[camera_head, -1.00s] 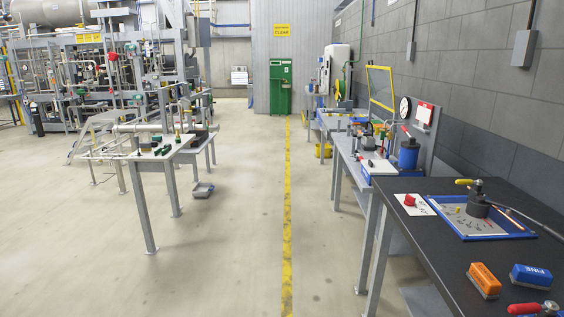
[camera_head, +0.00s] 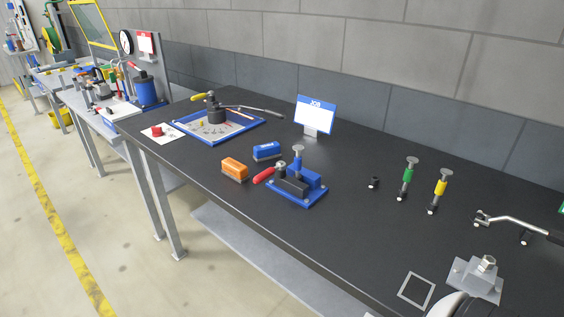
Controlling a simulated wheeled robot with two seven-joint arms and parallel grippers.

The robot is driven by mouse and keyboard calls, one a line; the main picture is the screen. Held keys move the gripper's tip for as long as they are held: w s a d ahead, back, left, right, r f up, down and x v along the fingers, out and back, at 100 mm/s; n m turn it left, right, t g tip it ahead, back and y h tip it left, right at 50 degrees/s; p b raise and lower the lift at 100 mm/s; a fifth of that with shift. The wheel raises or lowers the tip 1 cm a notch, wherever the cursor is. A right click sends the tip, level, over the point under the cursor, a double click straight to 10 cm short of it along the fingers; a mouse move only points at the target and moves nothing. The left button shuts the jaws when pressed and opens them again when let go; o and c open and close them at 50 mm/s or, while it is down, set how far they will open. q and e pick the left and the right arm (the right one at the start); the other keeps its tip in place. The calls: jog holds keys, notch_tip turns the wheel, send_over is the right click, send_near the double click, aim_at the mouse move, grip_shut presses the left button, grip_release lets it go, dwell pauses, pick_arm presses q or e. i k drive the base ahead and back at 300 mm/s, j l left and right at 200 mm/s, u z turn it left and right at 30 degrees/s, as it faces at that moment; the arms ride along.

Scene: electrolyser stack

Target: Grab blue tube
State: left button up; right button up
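A blue tube (camera_head: 298,163) with a silver disc-shaped top stands upright at the blue clamp fixture (camera_head: 299,191), near the middle of the black bench. Its lower part is hidden by or merges with the blue fixture, so I cannot tell how it is held. The fixture has a red handle (camera_head: 264,175) pointing left. A green tube (camera_head: 408,177) and a yellow tube (camera_head: 440,189) with similar silver tops stand upright to the right. A small black holder (camera_head: 374,182) left of them has no tube in it.
The black bench (camera_head: 346,220) runs along a grey wall. A lever tool (camera_head: 514,222) and metal block (camera_head: 476,279) lie right.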

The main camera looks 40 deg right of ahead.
aim_at(297, 159)
jog(key=z, duration=0.7)
